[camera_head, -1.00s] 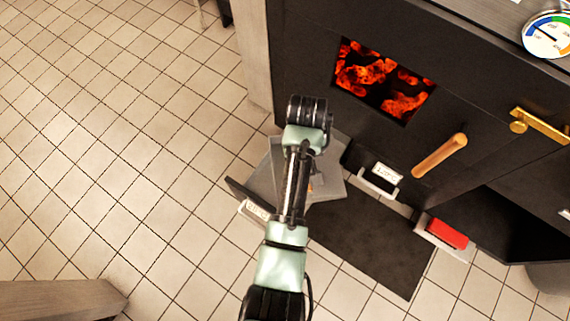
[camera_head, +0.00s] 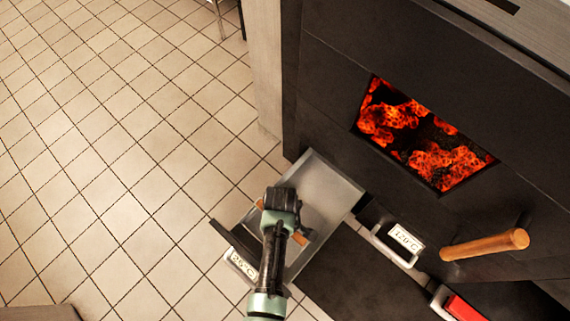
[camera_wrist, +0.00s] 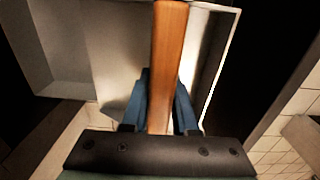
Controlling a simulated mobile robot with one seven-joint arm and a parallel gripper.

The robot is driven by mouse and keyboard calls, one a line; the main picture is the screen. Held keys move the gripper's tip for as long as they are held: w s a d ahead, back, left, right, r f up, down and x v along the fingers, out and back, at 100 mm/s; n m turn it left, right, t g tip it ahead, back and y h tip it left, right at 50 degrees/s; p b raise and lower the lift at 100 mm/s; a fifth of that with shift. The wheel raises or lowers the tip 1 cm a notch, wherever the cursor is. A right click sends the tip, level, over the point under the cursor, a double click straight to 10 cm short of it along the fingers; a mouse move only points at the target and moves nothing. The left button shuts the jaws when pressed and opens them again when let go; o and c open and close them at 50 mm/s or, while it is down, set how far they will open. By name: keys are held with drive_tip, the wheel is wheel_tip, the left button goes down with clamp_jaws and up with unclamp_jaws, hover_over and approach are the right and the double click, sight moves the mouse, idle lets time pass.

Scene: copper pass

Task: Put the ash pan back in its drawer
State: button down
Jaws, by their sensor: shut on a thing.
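My gripper (camera_head: 283,218) is shut on the wooden handle (camera_head: 301,238) of the ash pan. In the wrist view the handle (camera_wrist: 168,50) runs between the two blue fingers (camera_wrist: 161,95). The grey metal ash pan (camera_head: 325,190) lies at the pulled-out drawer, whose dark front (camera_head: 232,240) has a "26°C" label. The pan's edges run about in line with the drawer. My gripper and wrist hide part of the pan. I cannot tell whether the pan rests on the drawer floor or hangs just above it.
The dark stove with its glowing window (camera_head: 425,135) stands behind the drawer. To the right are a drawer handle with a "120°C" label (camera_head: 405,236), a wooden stove handle (camera_head: 487,244) and a red block (camera_head: 462,309). The tiled floor (camera_head: 120,130) at left is clear.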

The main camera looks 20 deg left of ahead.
drive_tip(key=f+b, duration=0.2)
drive_tip(key=f, duration=0.1)
drive_tip(key=f+b, duration=0.1)
drive_tip(key=shift+w+f, duration=0.3)
drive_tip(key=shift+f, duration=0.1)
wheel_tip(320, 180, down, 6)
drive_tip(key=b, duration=0.7)
drive_tip(key=shift+f, duration=0.25)
drive_tip(key=shift+f+b, duration=0.6)
drive_tip(key=c, duration=0.6)
unclamp_jaws()
wheel_tip(320, 180, up, 13)
drive_tip(key=p, duration=0.9)
